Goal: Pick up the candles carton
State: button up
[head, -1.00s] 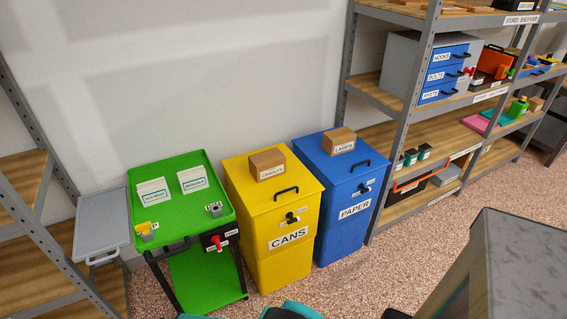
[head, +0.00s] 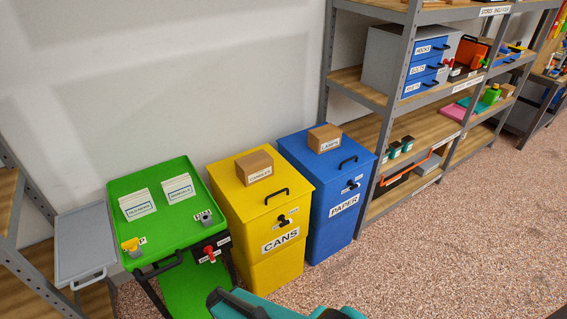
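The candles carton (head: 254,164) is a small brown cardboard box with a white label on its front. It sits on the lid of the yellow CANS bin (head: 243,202), behind the lid's black handle. A similar carton labelled LAMPS (head: 324,136) sits on the blue PAPER bin (head: 322,182) to the right. Teal and black parts of my arm show at the bottom edge, in front of the bins. My gripper's fingers cannot be seen, and nothing touches the candles carton.
A green cart (head: 170,232) with card boxes and small fittings stands left of the yellow bin, beside a grey panel (head: 92,240). A tall steel shelf unit (head: 398,110) stands to the right. The speckled floor (head: 440,240) at front right is clear.

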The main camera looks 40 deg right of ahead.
aim_at(256, 167)
jog(key=z, duration=0.95)
jog(key=k, duration=0.95)
jog(key=i, duration=0.75)
jog(key=z, duration=0.05)
